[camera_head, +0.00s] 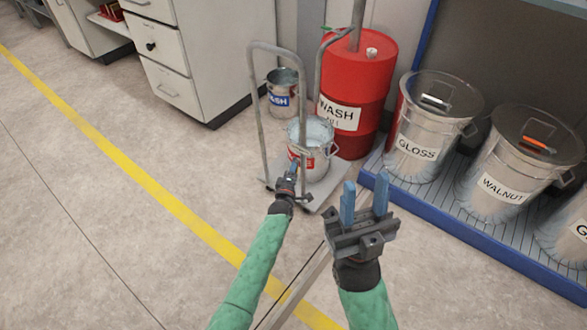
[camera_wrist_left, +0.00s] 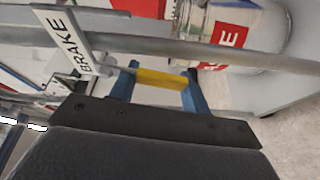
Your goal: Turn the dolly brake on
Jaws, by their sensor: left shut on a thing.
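The dolly (camera_head: 329,190) is a low grey platform with a tall tube handle, standing in front of the red drum. In the left wrist view a white BRAKE label (camera_wrist_left: 68,40) sits beside a grey rod that ends in a yellow grip (camera_wrist_left: 160,79). My left gripper (camera_head: 294,168) is at the dolly's near side, its blue fingers (camera_wrist_left: 162,73) closed on the yellow grip. In the head view the grip is hidden by the gripper. My right gripper (camera_head: 365,186) is open and empty, nearer to me and right of the dolly.
A metal bucket with a red label (camera_head: 318,145) stands on the dolly. A WASH bucket (camera_head: 281,88) and the red WASH drum (camera_head: 365,75) stand behind. Lidded GLOSS (camera_head: 420,120) and WALNUT (camera_head: 500,180) bins stand on a blue-edged platform at right. The floor left is clear.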

